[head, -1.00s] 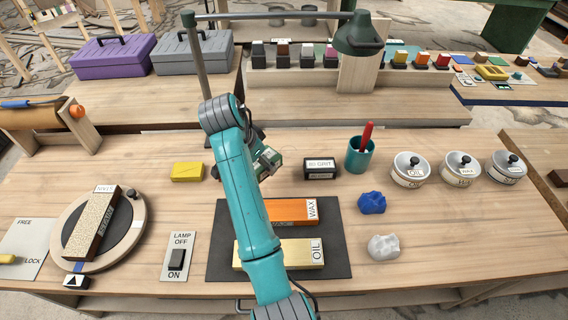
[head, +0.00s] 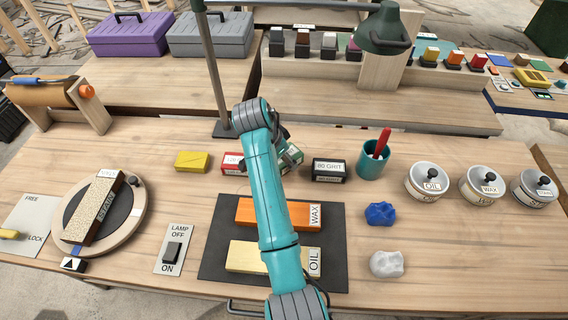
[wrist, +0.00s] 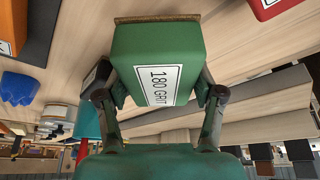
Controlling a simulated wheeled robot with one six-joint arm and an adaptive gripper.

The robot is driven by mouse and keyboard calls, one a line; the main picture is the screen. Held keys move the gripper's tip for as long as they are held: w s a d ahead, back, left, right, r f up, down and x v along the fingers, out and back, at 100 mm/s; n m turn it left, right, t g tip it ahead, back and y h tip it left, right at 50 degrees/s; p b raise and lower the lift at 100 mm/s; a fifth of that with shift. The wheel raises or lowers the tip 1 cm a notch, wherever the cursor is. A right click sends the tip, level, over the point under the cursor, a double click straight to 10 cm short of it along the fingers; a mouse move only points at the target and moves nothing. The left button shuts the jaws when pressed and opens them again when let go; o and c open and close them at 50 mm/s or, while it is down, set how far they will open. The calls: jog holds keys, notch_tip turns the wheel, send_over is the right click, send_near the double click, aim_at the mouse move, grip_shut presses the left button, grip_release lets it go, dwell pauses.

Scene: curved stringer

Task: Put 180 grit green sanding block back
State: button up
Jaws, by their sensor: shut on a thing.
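The green sanding block (wrist: 158,70) is held in my gripper (wrist: 158,98), with its "180 GRIT" label facing the wrist camera and a brown abrasive face at its far end. In the head view, my gripper (head: 284,147) and the green block (head: 292,158) are partly hidden by my teal arm. They are between a red block (head: 232,162) and the black "80 GRIT" block (head: 329,170) in the picture. The wrist view shows the green block off the bench; its exact height is unclear.
A yellow block (head: 192,161) lies left of the red one. A green cup (head: 371,165) with a red tool stands right of the black block. A dark mat (head: 212,265) with orange and yellow blocks lies in front. A lamp post (head: 212,75) stands behind.

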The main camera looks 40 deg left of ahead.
jog(key=shift+f, duration=1.7)
jog(key=shift+f, duration=0.1)
jog(key=o, duration=1.1)
jog(key=v, duration=1.2)
jog(key=shift+a, duration=0.1)
